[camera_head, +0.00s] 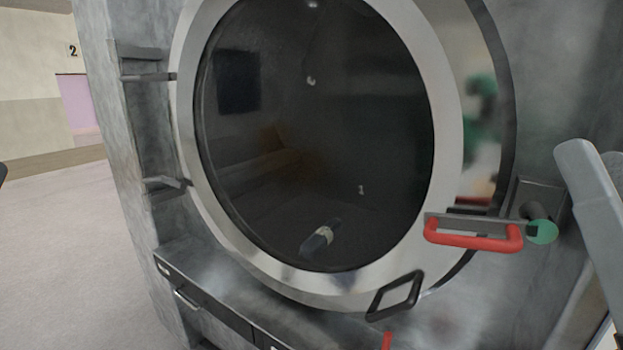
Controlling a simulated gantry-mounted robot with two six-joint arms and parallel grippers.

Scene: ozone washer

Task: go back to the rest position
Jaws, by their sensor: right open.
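The washer's large round door (449,90) fills the middle of the head view, with a pale metal ring around dark glass (320,130). It looks closed or nearly so; I cannot tell if it is latched. A red handle (472,240) sits at its lower right beside a green round knob (541,232). My right gripper (590,185) is at the right edge, partly cut off. It is open, with nothing seen in it, and apart from the red handle and knob. My left gripper is not seen; only a dark sliver shows at the left edge.
Hinges (165,182) join the door to the grey washer body (100,100) on the left. A black diamond-shaped bracket (394,296) and a drawer with a handle (190,300) are below. Open pale floor (60,240) lies to the left.

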